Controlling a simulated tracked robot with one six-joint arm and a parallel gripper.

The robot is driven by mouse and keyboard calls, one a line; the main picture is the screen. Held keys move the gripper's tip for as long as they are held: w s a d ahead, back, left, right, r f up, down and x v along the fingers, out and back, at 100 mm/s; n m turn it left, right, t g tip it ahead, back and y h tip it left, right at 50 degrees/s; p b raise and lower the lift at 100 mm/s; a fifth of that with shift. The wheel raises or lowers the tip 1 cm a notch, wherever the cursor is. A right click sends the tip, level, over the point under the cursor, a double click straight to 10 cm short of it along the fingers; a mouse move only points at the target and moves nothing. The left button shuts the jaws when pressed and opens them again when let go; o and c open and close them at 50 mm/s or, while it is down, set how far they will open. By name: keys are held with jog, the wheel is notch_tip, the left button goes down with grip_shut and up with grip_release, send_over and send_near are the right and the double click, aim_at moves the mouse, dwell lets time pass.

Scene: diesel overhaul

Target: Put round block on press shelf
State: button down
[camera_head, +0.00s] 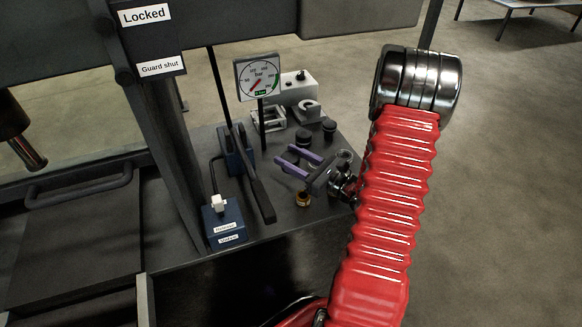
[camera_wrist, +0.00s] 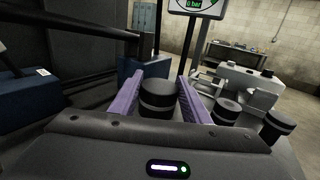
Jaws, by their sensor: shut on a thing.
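My gripper (camera_wrist: 155,97) has two purple fingers, one on each side of a black round block (camera_wrist: 157,98), and is shut on it. The block shows upright between the fingers in the wrist view. In the head view my gripper (camera_head: 297,161) is low over the dark bench, and the held block is hard to make out. I cannot tell for certain which surface is the press shelf.
A pressure gauge (camera_head: 257,77) stands on a post behind the gripper. A blue box (camera_head: 223,222) with a white switch and a dark lever (camera_head: 257,185) are to the left. The press frame (camera_head: 165,140) carries "Locked" and "Guard shut" labels. A brass ring (camera_head: 303,199) lies near the gripper.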

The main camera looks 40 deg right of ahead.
dwell(0.3)
jog(key=shift+f, duration=2)
jog(key=shift+s+f, duration=0.1)
jog(key=shift+f, duration=0.6)
jog(key=c, duration=1)
grip_release()
jog(key=shift+f, duration=0.1)
jog(key=shift+r, duration=0.35)
jog(key=shift+s+r, duration=0.1)
jog(key=shift+r, duration=0.15)
jog(key=v, duration=1.1)
jog(key=shift+s+d+r, duration=0.15)
jog(key=shift+s, duration=0.15)
jog(key=shift+s, duration=0.15)
